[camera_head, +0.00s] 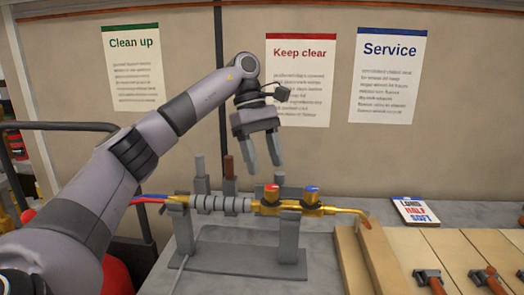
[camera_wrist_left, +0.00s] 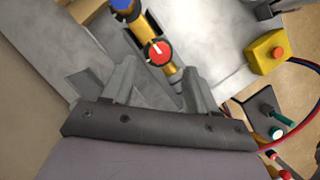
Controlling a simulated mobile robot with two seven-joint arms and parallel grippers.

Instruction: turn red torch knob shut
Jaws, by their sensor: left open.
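The torch (camera_head: 334,209) lies level on a grey stand, with a brass body and a bent tip to the right. Its red knob (camera_head: 270,188) is on top of the body, left of the blue knob (camera_head: 312,190). In the left wrist view the red knob (camera_wrist_left: 159,53) shows a white mark, with part of the blue knob (camera_wrist_left: 121,4) beyond it. My left gripper (camera_head: 264,170) is open and empty above the red knob, apart from it, fingers pointing down. In the left wrist view the fingers stand either side below the knob. My right gripper is not in view.
The grey stand (camera_head: 245,262) with upright posts bears the torch. A wooden crate edge (camera_head: 352,265) and planks with tools lie to the right. A small card (camera_head: 414,211) lies behind them.

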